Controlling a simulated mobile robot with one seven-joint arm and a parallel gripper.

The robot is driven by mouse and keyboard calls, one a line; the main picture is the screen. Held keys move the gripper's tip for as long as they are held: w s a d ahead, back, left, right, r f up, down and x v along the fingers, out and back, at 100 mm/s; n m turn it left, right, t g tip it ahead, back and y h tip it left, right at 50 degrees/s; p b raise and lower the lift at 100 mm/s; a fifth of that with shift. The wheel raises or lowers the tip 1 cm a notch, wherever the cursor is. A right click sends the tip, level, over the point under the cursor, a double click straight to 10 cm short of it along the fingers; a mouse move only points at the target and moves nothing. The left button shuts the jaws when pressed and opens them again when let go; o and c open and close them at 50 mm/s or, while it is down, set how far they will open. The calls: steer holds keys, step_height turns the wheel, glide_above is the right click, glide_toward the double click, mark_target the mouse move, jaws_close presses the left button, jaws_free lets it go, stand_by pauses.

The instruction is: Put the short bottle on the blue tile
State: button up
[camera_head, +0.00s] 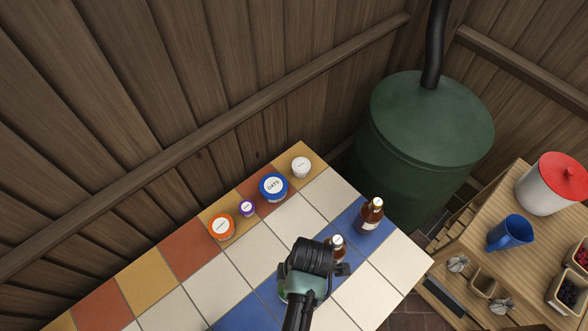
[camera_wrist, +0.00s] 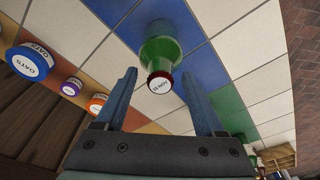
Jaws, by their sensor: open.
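A green bottle (camera_wrist: 160,50) with a red-rimmed, white-labelled cap stands between my gripper's (camera_wrist: 158,76) spread fingers in the wrist view, apart from them. Blue tile (camera_wrist: 207,66) shows beside it. In the head view, my gripper (camera_head: 322,262) is over the tiled table, and a sliver of green shows at its left edge. A small brown bottle (camera_head: 338,241) is partly hidden behind it. Which bottle is the short one is unclear.
An orange tub (camera_head: 221,228), a purple tub (camera_head: 246,208), a blue oats tub (camera_head: 273,187) and a white-lidded tub (camera_head: 301,167) line the table's wall side. A green barrel (camera_head: 425,125) stands behind.

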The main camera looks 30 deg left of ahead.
step_height(320, 180, up, 12)
steer(key=d+f, duration=0.1)
steer(key=d, duration=0.1)
steer(key=w+a+r+m+t+y, duration=0.1)
steer(key=w+r+m+t, duration=0.55)
steer(key=w+r, duration=0.7)
steer(key=w+d+r+m+t, duration=0.2)
steer(key=w+r+m+t, duration=0.45)
steer(key=r, duration=0.85)
step_height(320, 180, up, 16)
steer(key=w+d+r+m+t+h, duration=0.1)
steer(key=w+d+m+t, duration=0.15)
steer(key=t, duration=0.45)
steer(key=s+d+r+m+t+h, duration=0.1)
steer(key=s+d+r+m+t, duration=0.1)
steer(key=s+r, duration=0.4)
steer(key=s+d+r+m+t+h, duration=0.1)
steer(key=s+r+m+t, duration=0.4)
steer(key=r, duration=0.8)
steer(key=shift+s+d+r+t+b, duration=0.3)
steer(key=shift+s+d+t, duration=0.05)
steer(key=shift+d+t, duration=0.25)
steer(key=shift+m, duration=0.25)
